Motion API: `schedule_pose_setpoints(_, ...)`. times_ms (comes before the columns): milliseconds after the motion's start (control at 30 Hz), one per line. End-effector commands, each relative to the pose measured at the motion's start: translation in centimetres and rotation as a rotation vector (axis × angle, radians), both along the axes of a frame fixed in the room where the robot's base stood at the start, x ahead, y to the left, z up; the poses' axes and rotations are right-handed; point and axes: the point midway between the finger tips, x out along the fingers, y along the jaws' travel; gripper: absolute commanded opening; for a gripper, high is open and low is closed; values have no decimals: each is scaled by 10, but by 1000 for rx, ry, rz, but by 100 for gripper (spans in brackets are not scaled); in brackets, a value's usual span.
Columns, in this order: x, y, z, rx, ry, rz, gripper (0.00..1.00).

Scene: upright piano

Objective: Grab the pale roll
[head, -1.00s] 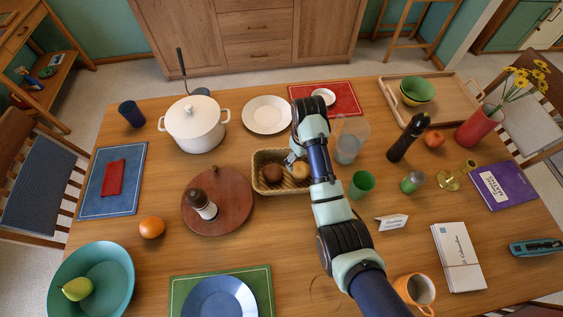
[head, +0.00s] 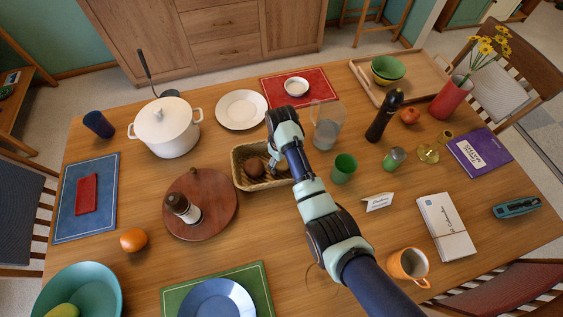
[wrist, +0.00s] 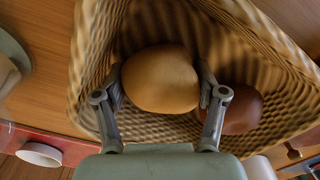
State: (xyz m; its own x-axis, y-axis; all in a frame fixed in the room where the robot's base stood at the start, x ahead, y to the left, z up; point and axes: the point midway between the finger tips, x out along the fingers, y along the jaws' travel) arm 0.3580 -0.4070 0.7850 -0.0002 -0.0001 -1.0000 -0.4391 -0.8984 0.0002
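The pale roll (wrist: 161,79) is round and tan and lies between the two fingers of my gripper (wrist: 160,82) in the wrist view. A fingertip touches it on each side, and the gripper looks shut on it. The wicker basket (head: 242,178) is around and below them; whether the roll touches its floor I cannot tell. A darker brown roll (wrist: 240,110) lies in the basket beside the right finger; it also shows in the head view (head: 254,167). My arm hides the pale roll and fingertips in the head view.
A round wooden board with a pepper mill (head: 182,207) stands left of the basket. A clear pitcher (head: 327,130) and a green cup (head: 344,167) stand close on the right. A white pot (head: 166,130) and plate (head: 241,108) are behind.

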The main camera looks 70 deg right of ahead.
Motion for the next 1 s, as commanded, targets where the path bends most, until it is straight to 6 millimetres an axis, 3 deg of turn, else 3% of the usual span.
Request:
schedule_pose_setpoints(33, 0, 0, 0, 0, 0, 0, 54)
schedule_pose_setpoints(133, 0, 0, 0, 0, 0, 0, 37)
schedule_pose_setpoints(167, 0, 0, 0, 0, 0, 0, 36)
schedule_pose_setpoints(400, 0, 0, 2, 0, 0, 0, 36)
schedule_pose_setpoints(567, 1, -1, 18, -2, -2, 0, 36)
schedule_pose_setpoints(767, 1, -1, 68, -4, -4, 0, 36)
schedule_pose_setpoints(1000, 0, 0, 160, 0, 0, 0, 36)
